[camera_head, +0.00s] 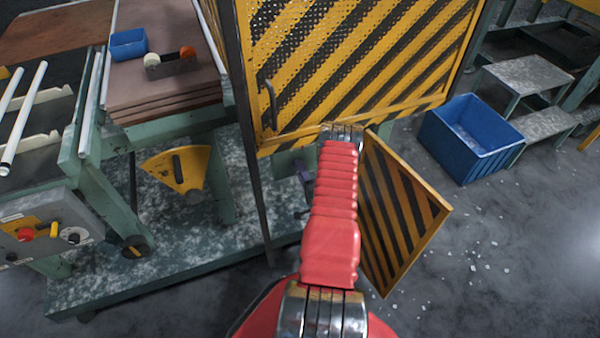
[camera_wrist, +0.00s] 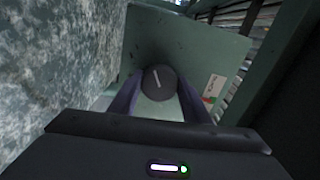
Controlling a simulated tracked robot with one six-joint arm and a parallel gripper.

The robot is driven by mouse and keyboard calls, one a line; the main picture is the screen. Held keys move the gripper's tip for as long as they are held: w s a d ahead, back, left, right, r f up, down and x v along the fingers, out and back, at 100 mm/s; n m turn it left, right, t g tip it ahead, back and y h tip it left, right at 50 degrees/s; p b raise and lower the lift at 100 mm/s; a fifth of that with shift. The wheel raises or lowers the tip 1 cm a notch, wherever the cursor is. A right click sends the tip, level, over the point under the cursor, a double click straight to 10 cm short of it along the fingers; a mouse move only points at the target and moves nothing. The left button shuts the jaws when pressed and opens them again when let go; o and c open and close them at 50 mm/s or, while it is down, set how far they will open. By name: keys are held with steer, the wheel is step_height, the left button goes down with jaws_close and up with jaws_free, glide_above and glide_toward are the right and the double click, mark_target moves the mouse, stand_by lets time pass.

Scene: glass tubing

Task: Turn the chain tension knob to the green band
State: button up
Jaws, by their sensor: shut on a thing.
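The knob (camera_wrist: 158,83) is a dark round disc with a white pointer line, on a grey-green panel (camera_wrist: 185,45) in the wrist view. Its pointer line leans slightly right of straight up in that picture. My gripper (camera_wrist: 160,79) is shut on the knob, one purple finger on each side. A small white label (camera_wrist: 214,86) with red and green marks is to the right of the knob. Its print is too small to read, and I cannot tell whether the pointer lines up with a green band. In the head view the knob is hidden behind my red-sleeved arm and the guard.
A yellow-black striped guard (camera_head: 350,60) stands ahead, with a striped open flap (camera_head: 400,215) right of my arm. A blue crate (camera_head: 470,140) and grey steps (camera_head: 530,75) are at right. A control box (camera_head: 45,240) and workbench are at left. Floor at lower right is mostly clear.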

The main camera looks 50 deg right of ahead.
steer(key=shift+f, duration=0.15)
steer(key=o, duration=1)
steer(key=shift+o, duration=0.2)
steer(key=v, duration=1.4)
steer(key=shift+w+d, duration=0.1)
